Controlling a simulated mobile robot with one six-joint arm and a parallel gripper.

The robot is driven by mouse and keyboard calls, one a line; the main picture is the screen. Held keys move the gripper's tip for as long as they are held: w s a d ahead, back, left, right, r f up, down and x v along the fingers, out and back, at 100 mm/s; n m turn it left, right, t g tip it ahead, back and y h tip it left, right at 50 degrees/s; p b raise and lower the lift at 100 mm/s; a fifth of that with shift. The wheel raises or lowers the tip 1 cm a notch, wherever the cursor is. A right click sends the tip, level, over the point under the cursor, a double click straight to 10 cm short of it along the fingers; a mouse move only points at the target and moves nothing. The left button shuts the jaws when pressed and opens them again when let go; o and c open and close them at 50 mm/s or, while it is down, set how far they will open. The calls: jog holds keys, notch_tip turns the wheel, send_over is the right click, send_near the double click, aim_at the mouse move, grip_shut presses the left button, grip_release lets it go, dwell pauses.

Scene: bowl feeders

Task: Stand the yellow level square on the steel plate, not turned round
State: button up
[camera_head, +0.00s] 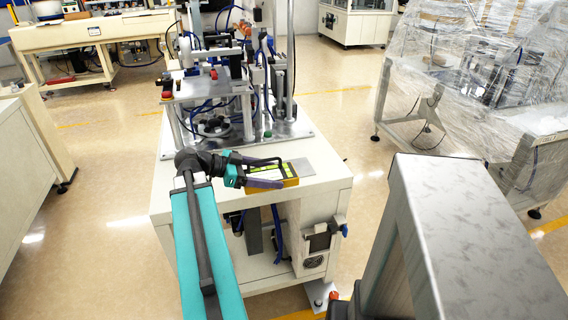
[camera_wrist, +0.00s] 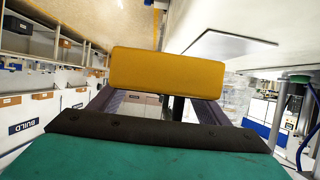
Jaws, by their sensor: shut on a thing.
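The yellow level (camera_head: 291,182) is between the fingers of my gripper (camera_head: 264,173), over the front part of the cream machine table. In the wrist view the level (camera_wrist: 165,68) shows as a plain yellow block across the two dark fingers (camera_wrist: 160,97). The fingers are shut on it, and they hide part of it in the head view. The steel plate (camera_head: 301,167), a flat grey square, lies on the table just right of and behind the level. It also shows in the wrist view (camera_wrist: 226,44), apart from the level. I cannot tell whether the level touches the table.
The cream table (camera_head: 328,187) is bare right of the plate. Behind stands a feeder machine (camera_head: 215,85) with posts and blue hoses. A wrapped machine (camera_head: 470,70) stands at the right, beyond open floor. A cream cabinet (camera_head: 25,140) is at the left.

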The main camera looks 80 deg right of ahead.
jog(key=s+d, duration=0.1)
jog(key=d, duration=0.3)
jog(key=s+d+p, duration=0.1)
jog(key=d, duration=0.4)
jog(key=s+d+f, duration=0.1)
jog(key=d, duration=0.3)
jog(key=shift+d+f+p, duration=0.1)
jog(key=shift+d+p, duration=0.05)
jog(key=shift+p, duration=0.2)
jog(key=shift+f, duration=0.15)
jog(key=shift+f+p, duration=0.35)
jog(key=shift+f, duration=1.3)
jog(key=shift+f, duration=0.1)
jog(key=o, duration=1.4)
jog(key=shift+o, duration=0.2)
